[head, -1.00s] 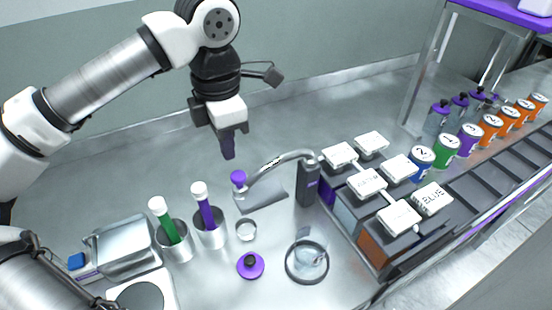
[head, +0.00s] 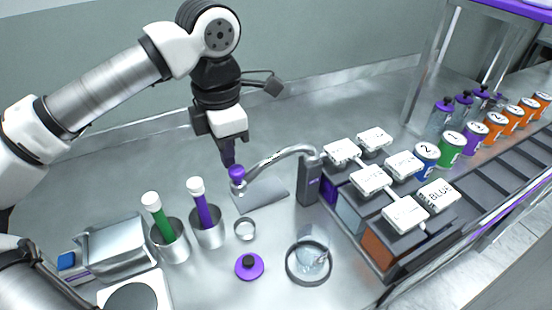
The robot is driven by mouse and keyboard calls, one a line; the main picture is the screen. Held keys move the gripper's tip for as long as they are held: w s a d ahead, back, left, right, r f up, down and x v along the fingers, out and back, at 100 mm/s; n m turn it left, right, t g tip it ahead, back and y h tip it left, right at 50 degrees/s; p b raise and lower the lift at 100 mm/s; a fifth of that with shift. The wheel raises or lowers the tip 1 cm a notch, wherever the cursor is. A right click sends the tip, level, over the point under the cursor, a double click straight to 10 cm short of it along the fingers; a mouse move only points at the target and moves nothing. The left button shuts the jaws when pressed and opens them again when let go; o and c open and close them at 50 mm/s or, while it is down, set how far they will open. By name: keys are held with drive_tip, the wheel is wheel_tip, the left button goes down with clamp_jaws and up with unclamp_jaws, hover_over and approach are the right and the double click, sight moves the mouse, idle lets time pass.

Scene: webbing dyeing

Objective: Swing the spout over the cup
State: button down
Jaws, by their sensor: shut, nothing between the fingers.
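The spout (head: 279,155) is a curved metal tube that leaves the top of a dark grey post (head: 309,182) and reaches left. A purple knob (head: 236,173) sits at its left end, over a flat grey plate (head: 264,195). The cup (head: 312,262) is clear and stands on a dark ring to the lower right, away from the spout's end. My gripper (head: 228,158) points down with its purple fingers shut and empty. Its tips are right by the purple knob, just behind or above it; I cannot tell whether they touch.
Two metal beakers with a green (head: 163,225) and a purple (head: 207,210) stick stand at left. A small glass dish (head: 244,229) and a purple lid (head: 249,266) lie in front. Labelled boxes (head: 370,182) and several cans (head: 452,144) fill the right. The back-left table is clear.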

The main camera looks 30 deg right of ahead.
sight(238, 175)
drive_tip(key=shift+f, duration=0.1)
idle(0.3)
drive_tip(key=shift+s, duration=1.25)
drive_tip(key=shift+s+b, duration=0.5)
drive_tip(key=shift+s, duration=0.65)
drive_tip(key=shift+s+d, duration=0.15)
drive_tip(key=shift+s, duration=0.4)
drive_tip(key=shift+s+d, duration=0.15)
drive_tip(key=shift+s, duration=0.35)
